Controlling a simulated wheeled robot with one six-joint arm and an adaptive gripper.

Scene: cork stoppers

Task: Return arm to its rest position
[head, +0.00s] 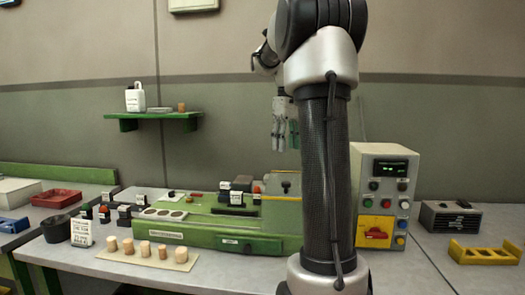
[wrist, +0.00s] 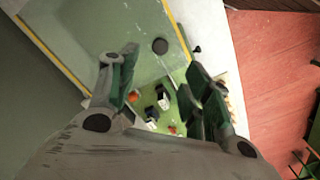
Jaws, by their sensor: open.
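My gripper (head: 285,138) points down in the air above the green machine (head: 210,232), partly beside my arm link in the head view. In the wrist view my gripper (wrist: 163,85) has its two fingers spread apart with nothing between them. Several cork stoppers (head: 145,248) stand upright in a row on a pale board (head: 178,262) at the front of the bench, to the left of and well below my gripper.
A control box (head: 385,195) stands right of my arm. A yellow tray (head: 486,254) and a dark box (head: 450,218) lie farther right. A green shelf (head: 152,117) hangs on the wall. A black bowl (head: 58,228) and small dark blocks (head: 124,215) stand left.

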